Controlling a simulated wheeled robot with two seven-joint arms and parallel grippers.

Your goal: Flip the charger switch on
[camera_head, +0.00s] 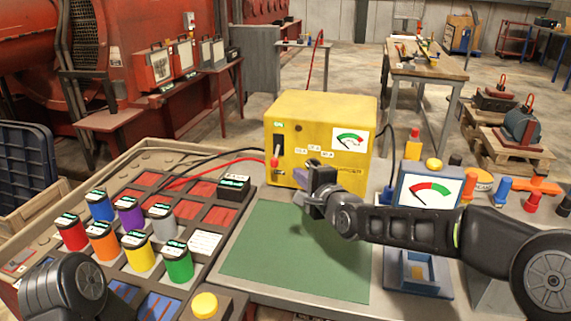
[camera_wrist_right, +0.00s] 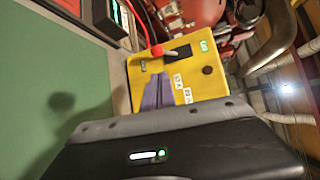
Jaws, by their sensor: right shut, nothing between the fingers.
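The yellow charger (camera_head: 320,125) stands at the back of the bench. Its switch is a red-tipped lever (camera_head: 274,161) in a dark slot at the left of the front face, under a green label (camera_head: 279,126). The red tip is at the low end, away from the label. In the right wrist view the red tip (camera_wrist_right: 157,50) and green label (camera_wrist_right: 207,46) lie at opposite ends of the slot. My right gripper (camera_head: 301,174) is shut and empty in front of the charger face, right of the lever and apart from it. My left gripper is not visible.
A green mat (camera_head: 290,250) lies clear before the charger. Several coloured canisters (camera_head: 137,252) stand in a tray at left, and a black block (camera_head: 233,188) is near the charger. A gauge box (camera_head: 430,190) stands at right. Red and black cables run left from the charger.

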